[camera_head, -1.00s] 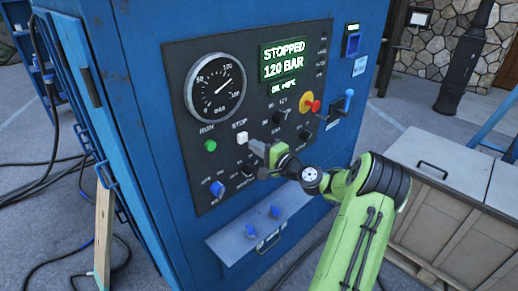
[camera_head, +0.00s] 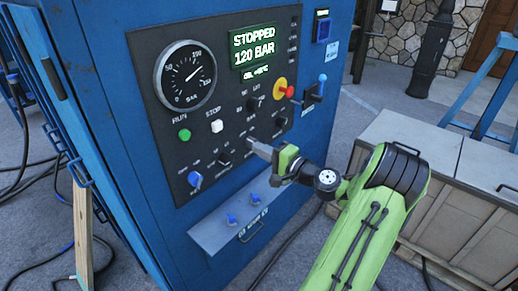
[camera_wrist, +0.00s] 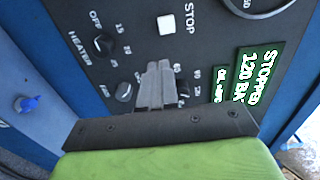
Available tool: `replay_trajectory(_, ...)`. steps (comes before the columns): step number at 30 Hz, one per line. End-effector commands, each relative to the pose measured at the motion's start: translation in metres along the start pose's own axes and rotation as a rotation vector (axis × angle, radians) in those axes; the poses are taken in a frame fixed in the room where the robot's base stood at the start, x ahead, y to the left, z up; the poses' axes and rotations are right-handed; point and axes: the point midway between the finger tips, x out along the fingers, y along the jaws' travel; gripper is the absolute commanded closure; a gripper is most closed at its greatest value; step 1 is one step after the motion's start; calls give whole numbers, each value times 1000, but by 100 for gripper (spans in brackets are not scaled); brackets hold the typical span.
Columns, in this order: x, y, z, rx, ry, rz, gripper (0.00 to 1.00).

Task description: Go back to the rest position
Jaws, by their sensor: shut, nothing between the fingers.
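My gripper (camera_head: 252,146) is at the end of my green arm, in front of the lower right part of the dark control panel (camera_head: 170,133). In the wrist view its two grey fingers (camera_wrist: 156,84) are together with nothing between them. They overlap the panel near several black knobs, one by the HEATER label. I cannot tell exactly how far the fingertips are from the panel. The display (camera_head: 253,48) reads STOPPED and 120 BAR. The white STOP button (camera_head: 217,126) and the green RUN button (camera_head: 184,135) are clear of the gripper.
The blue cabinet (camera_head: 113,110) fills the left and middle. A shelf with blue valves (camera_head: 205,236) juts out below the panel. A grey-topped bench (camera_head: 400,130) stands behind my arm.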

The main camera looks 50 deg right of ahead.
Motion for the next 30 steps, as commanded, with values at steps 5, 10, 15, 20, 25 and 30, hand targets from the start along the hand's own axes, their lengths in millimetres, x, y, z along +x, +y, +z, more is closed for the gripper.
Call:
replay_trajectory(5,0,0,0,0,0,0,100)
replay_trajectory(10,1,0,1,-2,-4,3,100)
replay_trajectory(15,36,3,72,-166,-191,170,100)
replay_trajectory(20,43,16,203,-565,-528,498,100)
replay_trajectory(25,-15,8,289,-978,-732,735,100)
replay_trajectory(30,-101,-13,323,-1276,-793,841,100)
